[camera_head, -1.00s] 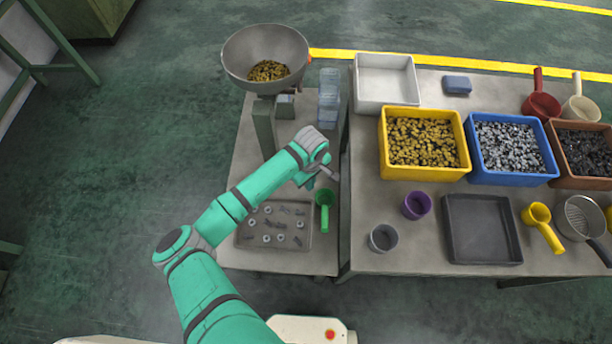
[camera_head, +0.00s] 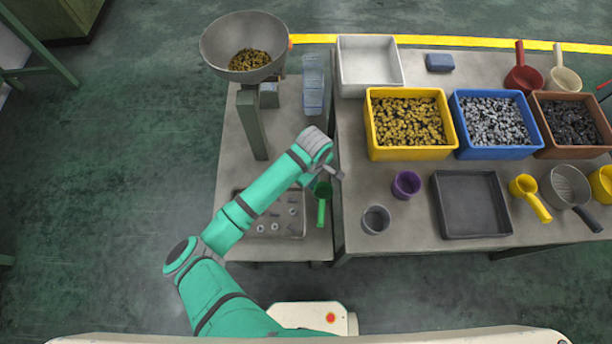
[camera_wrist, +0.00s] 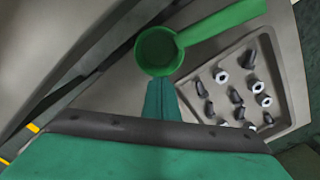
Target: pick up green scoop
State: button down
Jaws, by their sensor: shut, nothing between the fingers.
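The green scoop (camera_head: 321,205) lies on the small left table, beside the right edge of the parts tray. Its handle points toward my base in the head view. In the wrist view the scoop (camera_wrist: 212,26) has its round bowl just beyond my fingertips and its handle running to the upper right. My gripper (camera_wrist: 161,84) is shut and empty, with its tips at the near rim of the bowl; whether they touch it I cannot tell. In the head view my gripper (camera_head: 316,181) is over the bowl end and hides part of it.
The grey parts tray (camera_head: 297,232) holds several bolts and nuts, partly behind my arm. A hopper bowl (camera_head: 243,45) and blue clear bins (camera_head: 313,85) stand farther back. The right table holds a grey cup (camera_head: 376,219), a purple cup (camera_head: 406,184) and a black tray (camera_head: 470,205).

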jog(key=shift+s+d, duration=0.4)
jog(key=shift+d, duration=0.05)
